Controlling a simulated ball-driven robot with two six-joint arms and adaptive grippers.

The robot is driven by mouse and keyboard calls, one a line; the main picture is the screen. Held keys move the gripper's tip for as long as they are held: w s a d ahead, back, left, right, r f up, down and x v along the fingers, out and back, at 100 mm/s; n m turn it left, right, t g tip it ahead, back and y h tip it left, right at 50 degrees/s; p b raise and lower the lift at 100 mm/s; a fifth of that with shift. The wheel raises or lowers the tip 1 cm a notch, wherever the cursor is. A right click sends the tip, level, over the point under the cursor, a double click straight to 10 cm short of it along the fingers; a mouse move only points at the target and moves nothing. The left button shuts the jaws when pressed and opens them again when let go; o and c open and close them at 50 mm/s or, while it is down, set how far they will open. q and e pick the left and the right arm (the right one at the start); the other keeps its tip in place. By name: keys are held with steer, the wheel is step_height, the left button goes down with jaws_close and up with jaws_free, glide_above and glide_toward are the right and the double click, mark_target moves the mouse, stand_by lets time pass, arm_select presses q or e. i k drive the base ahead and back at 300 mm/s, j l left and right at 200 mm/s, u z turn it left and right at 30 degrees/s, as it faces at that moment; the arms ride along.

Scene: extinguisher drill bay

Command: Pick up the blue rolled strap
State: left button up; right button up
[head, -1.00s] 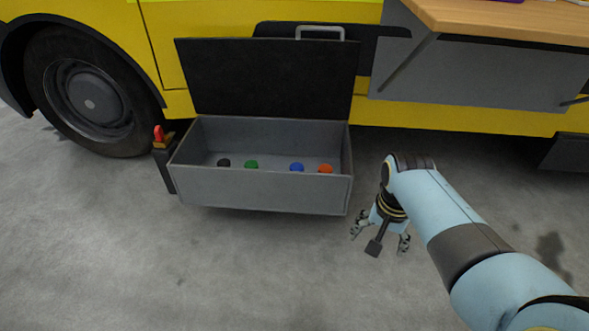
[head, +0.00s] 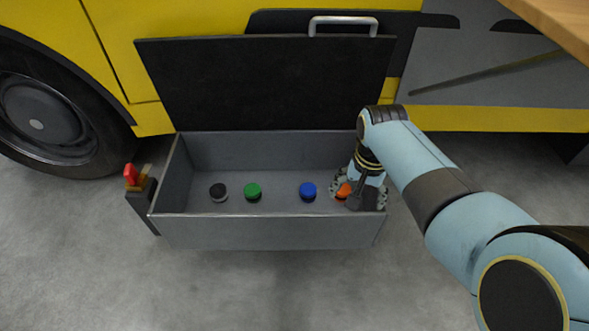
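The blue rolled strap (head: 308,191) lies on the floor of the open grey bin (head: 262,232), right of the bin's middle. My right gripper (head: 354,200) hangs over the right end of the bin, just right of the blue strap and apart from it. It is over the orange rolled strap (head: 343,190), which it partly hides. Its fingers appear spread, with nothing clearly held. My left gripper is not in view.
A black strap (head: 218,192) and a green strap (head: 253,191) lie left of the blue one. The black lid (head: 262,82) stands raised behind the bin. A red-topped latch post (head: 139,190) stands at the bin's left end. The wooden shelf (head: 555,22) juts out at upper right.

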mark_target(308, 190)
steer(key=i+j, duration=0.25)
steer(key=i, duration=0.15)
steer(key=i+j, duration=0.3)
steer(key=i, duration=0.05)
